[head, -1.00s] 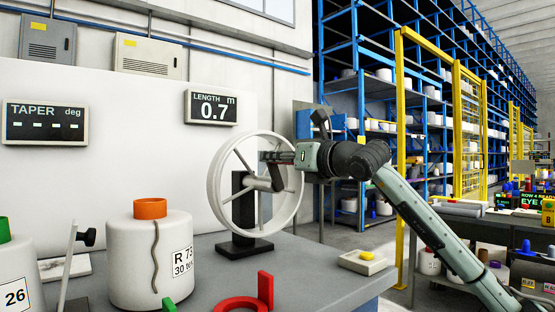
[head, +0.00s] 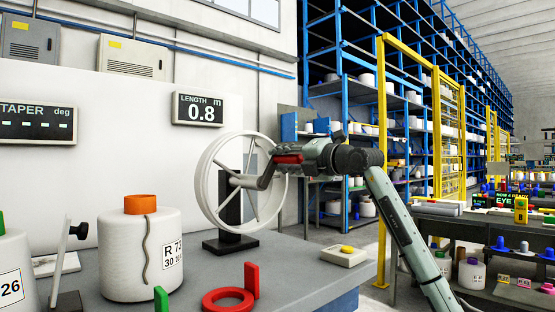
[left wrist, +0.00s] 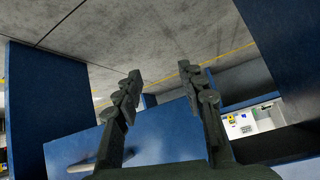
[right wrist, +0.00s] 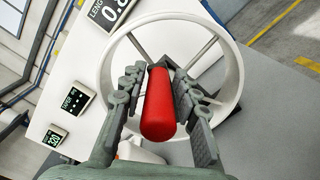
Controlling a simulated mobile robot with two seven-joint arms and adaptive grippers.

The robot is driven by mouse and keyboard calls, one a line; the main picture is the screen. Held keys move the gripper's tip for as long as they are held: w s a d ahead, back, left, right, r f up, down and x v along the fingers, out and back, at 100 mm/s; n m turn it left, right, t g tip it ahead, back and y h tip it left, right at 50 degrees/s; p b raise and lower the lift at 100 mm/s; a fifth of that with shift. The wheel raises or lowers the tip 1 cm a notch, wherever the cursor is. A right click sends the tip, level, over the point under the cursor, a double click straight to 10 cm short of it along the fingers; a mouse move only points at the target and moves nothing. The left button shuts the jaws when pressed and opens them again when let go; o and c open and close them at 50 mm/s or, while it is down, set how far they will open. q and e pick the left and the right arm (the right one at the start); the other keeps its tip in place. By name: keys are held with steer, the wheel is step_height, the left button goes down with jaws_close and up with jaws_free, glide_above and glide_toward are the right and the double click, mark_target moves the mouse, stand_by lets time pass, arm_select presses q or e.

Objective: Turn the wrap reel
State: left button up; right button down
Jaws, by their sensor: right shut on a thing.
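The white wrap reel (head: 203,191) stands on a black post and base (head: 231,243) on the grey bench. Its rim and spokes also show in the right wrist view (right wrist: 232,75). A crank with a red handle (right wrist: 158,105) sticks out in front of the reel. My right gripper (head: 280,160) is shut on the red handle, with one finger on each side of it. The length display (head: 198,109) behind the reel reads 0.8 m. My left gripper (left wrist: 165,95) is open and empty in its wrist view, away from the reel; it is not in the head view.
A white bobbin with an orange top (head: 118,255) stands left on the bench. A red ring (head: 228,300) and a box with a yellow button (head: 343,256) lie near the reel. The taper display (head: 36,123) hangs on the white panel. A yellow fence post (head: 382,150) stands beyond.

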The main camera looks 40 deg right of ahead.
steer(key=m, duration=0.1)
steer(key=f+m, duration=0.1)
steer(key=shift+w+d+f+m, duration=0.15)
steer(key=shift+d+f+m, duration=0.1)
steer(key=shift+d+m, duration=0.15)
arm_select(q)
steer(key=shift+g+y, duration=0.5)
steer(key=shift+g, duration=0.4)
steer(key=shift+s+a+f+p, duration=0.2)
steer(key=shift+s+a+f, duration=0.3)
steer(key=shift+s+a, duration=0.25)
steer(key=shift+s+a+f+p, duration=0.2)
steer(key=shift+s+a+f, duration=0.3)
steer(key=shift+s+a, duration=0.25)
arm_select(e)
steer(key=shift+d+f+m, duration=0.35)
steer(key=shift+f+m, duration=0.1)
steer(key=shift+m, duration=0.7)
steer(key=shift+d+f+m, duration=0.35)
steer(key=shift+f+m, duration=0.15)
steer(key=shift+m, duration=0.6)
steer(key=shift+d+f+m, duration=0.35)
steer(key=shift+f+m, duration=0.1)
steer(key=shift+m, duration=0.7)
arm_select(q)
steer(key=shift+d, duration=0.1)
